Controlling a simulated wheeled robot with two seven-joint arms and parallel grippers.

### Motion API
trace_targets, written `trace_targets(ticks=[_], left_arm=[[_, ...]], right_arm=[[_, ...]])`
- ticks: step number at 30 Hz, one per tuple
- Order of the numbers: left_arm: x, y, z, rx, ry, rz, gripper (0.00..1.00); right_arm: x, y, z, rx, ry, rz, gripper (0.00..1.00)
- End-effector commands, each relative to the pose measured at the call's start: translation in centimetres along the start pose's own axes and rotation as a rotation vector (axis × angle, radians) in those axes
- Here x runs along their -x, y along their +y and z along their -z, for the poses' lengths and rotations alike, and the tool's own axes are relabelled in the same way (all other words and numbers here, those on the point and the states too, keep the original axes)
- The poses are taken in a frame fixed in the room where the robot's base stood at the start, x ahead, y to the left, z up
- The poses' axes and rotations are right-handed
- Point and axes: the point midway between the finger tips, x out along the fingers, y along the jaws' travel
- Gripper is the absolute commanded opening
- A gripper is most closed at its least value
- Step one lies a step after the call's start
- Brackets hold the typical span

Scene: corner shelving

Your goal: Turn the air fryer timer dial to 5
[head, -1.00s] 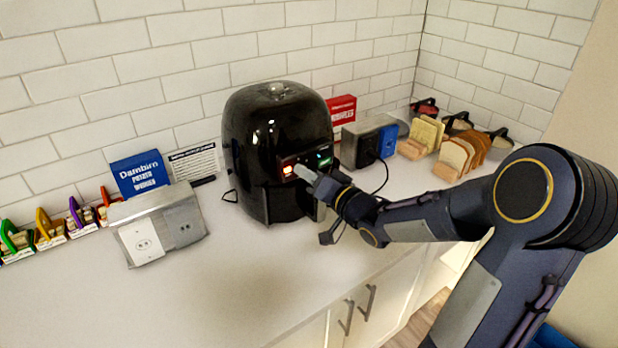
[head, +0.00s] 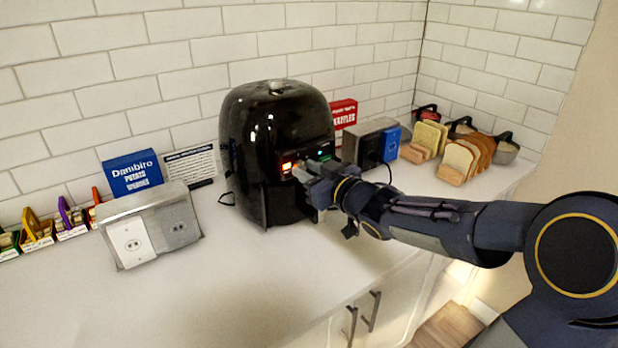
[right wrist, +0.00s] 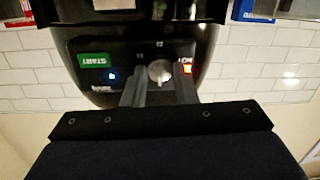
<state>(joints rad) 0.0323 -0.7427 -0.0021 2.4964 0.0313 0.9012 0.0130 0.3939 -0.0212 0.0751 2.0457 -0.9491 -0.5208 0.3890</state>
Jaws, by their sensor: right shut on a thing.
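The black air fryer (head: 262,140) stands on the counter, its lit control panel facing right and forward. The timer dial (right wrist: 160,72) is a round silver knob on that panel in the right wrist view, which shows the panel upside down. My right gripper (right wrist: 160,84) has one finger on each side of the dial and is shut on it. The dial's setting cannot be read. My left gripper is not in view.
A green START label (right wrist: 95,60) and an orange lit display (right wrist: 187,67) flank the dial. A metal outlet box (head: 152,228) stands left of the fryer, a toaster (head: 365,143) and bread slices (head: 462,158) to the right. The front counter is clear.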

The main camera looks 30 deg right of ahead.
Motion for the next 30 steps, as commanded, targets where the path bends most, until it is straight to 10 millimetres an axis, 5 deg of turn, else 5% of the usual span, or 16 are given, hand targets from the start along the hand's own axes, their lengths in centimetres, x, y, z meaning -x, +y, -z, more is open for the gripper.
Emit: trace_targets(ticks=[24, 25, 30], left_arm=[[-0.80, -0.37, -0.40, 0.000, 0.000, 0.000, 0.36], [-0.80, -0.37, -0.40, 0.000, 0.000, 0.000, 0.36], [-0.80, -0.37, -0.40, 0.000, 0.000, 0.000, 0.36]], right_arm=[[0.00, -0.07, -0.07, 0.122, -0.010, -0.008, 0.03], [0.00, -0.07, -0.07, 0.122, -0.010, -0.008, 0.28], [0.00, -0.06, -0.05, 0.121, -0.010, -0.008, 0.48]])
